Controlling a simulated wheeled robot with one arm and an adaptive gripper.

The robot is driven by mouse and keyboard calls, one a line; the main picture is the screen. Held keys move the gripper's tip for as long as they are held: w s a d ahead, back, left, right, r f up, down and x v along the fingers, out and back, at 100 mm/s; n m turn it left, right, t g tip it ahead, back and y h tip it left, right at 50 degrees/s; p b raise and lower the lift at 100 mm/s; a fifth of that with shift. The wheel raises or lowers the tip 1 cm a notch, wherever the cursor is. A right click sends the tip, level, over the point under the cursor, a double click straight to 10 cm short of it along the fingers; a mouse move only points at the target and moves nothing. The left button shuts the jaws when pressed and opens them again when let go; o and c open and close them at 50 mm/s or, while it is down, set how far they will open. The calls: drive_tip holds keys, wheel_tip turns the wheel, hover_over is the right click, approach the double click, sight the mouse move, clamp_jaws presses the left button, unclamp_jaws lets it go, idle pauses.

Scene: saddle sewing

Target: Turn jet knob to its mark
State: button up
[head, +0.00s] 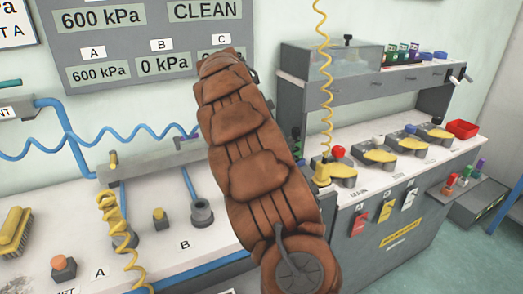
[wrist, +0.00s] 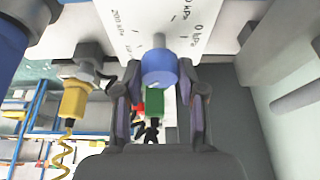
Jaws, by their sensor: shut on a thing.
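In the wrist view a blue knob (wrist: 158,70) sits on a short grey shaft in front of a white dial plate (wrist: 120,15). The plate has tick marks and the labels 200 kPa and 0 kPa. My gripper (wrist: 160,73) is shut on the blue knob, with one fingertip on each side of it. I cannot make out a pointer on the knob or which mark it faces. In the head view my brown-covered arm crosses the middle, and the knob and my fingertips are hidden.
In the wrist view a yellow connector (wrist: 74,98) with a coiled hose hangs left of my gripper. In the head view a grey display (head: 150,40) reads 600 kPa and CLEAN, with A 600 kPa and B 0 kPa. A red bin (head: 462,129) stands at the right.

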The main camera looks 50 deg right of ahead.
drive_tip(key=shift+w+m+g+y+b, duration=0.1)
drive_tip(key=shift+m+g+y+b, duration=0.3)
drive_tip(key=shift+m, duration=1.1)
drive_tip(key=o, duration=1.1)
drive_tip(key=shift+o, duration=0.2)
drive_tip(key=v, duration=0.7)
drive_tip(key=shift+w, duration=0.25)
drive_tip(key=shift+s+a+r, duration=0.1)
drive_tip(key=shift+r, duration=0.1)
